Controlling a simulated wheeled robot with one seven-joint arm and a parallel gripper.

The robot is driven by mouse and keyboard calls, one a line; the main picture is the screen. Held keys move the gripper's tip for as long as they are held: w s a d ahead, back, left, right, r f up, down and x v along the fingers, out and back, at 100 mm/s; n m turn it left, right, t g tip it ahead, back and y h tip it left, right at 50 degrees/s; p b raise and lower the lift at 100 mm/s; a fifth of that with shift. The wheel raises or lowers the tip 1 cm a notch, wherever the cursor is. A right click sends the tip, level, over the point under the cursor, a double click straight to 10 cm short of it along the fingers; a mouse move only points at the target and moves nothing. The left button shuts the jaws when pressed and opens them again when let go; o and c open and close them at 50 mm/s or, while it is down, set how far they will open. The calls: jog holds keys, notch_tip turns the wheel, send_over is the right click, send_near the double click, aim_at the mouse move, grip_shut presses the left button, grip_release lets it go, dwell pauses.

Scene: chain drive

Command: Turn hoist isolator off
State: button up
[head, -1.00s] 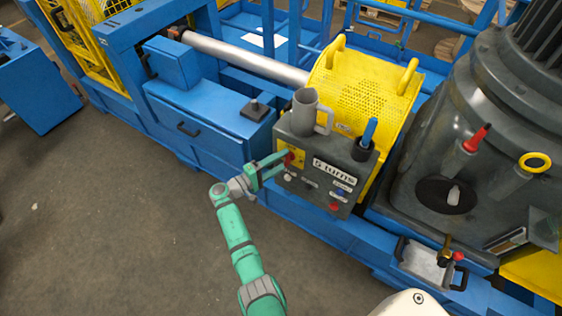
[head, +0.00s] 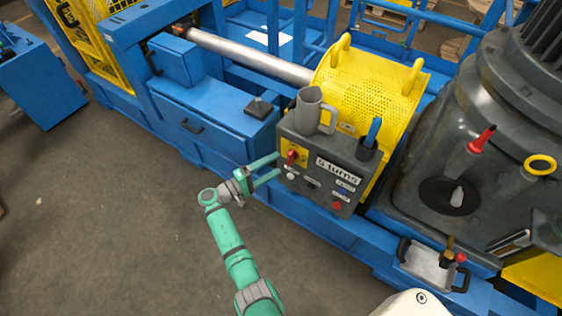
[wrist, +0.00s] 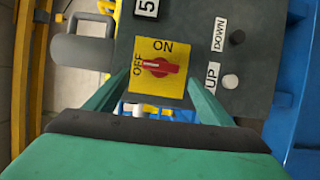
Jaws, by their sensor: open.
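The hoist isolator is a red rotary knob (head: 292,157) on a yellow plate, at the left of the grey control box (head: 316,160). The wrist view shows the knob (wrist: 158,67) lying crosswise, with one end at the OFF mark (wrist: 138,65). The ON mark (wrist: 163,47) is along another edge of the plate. My gripper (head: 279,164) is open and empty, just in front of the box. Its fingers (wrist: 160,88) stand apart on either side of the knob's line, clear of it.
A grey mug (head: 309,111) and a cup with a blue-handled tool (head: 369,145) stand on the box. UP (wrist: 213,75) and DOWN (wrist: 219,35) buttons are beside the isolator. A yellow perforated guard (head: 368,88) is behind.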

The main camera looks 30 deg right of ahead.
jog(key=shift+a, duration=2.8)
jog(key=s+a+f+n+t+y, duration=0.1)
jog(key=s+a+f+t+y, duration=0.15)
jog(key=s+f, duration=0.35)
jog(key=s+a+f+n+t+y, duration=0.1)
jog(key=s+a+f+n+y, duration=0.2)
jog(key=f, duration=0.5)
jog(key=s+a+f+t+y, duration=0.2)
jog(key=s+a+f+y, duration=0.1)
jog(key=s+a+f, duration=0.3)
jog(key=s+a+f+t+y, duration=0.2)
jog(key=s+a+y, duration=0.1)
jog(key=s+a, duration=0.25)
jog(key=s+a+r+m+t+y, duration=0.1)
jog(key=s+a+r+t+y, duration=0.1)
jog(key=s+a+r+y, duration=0.3)
jog(key=s+a+r+t, duration=0.2)
jog(key=s+a+r, duration=0.1)
jog(key=s+r, duration=0.35)
jog(key=s+r+m+t, duration=0.1)
jog(key=s+r+t, duration=0.1)
jog(key=r, duration=0.9)
jog(key=s+r+m+t+y, duration=0.1)
jog(key=s+r, duration=0.4)
jog(key=r, duration=0.6)
jog(key=shift+a+m+t, duration=0.3)
jog(key=shift+m+t, duration=0.15)
jog(key=shift+m, duration=0.15)
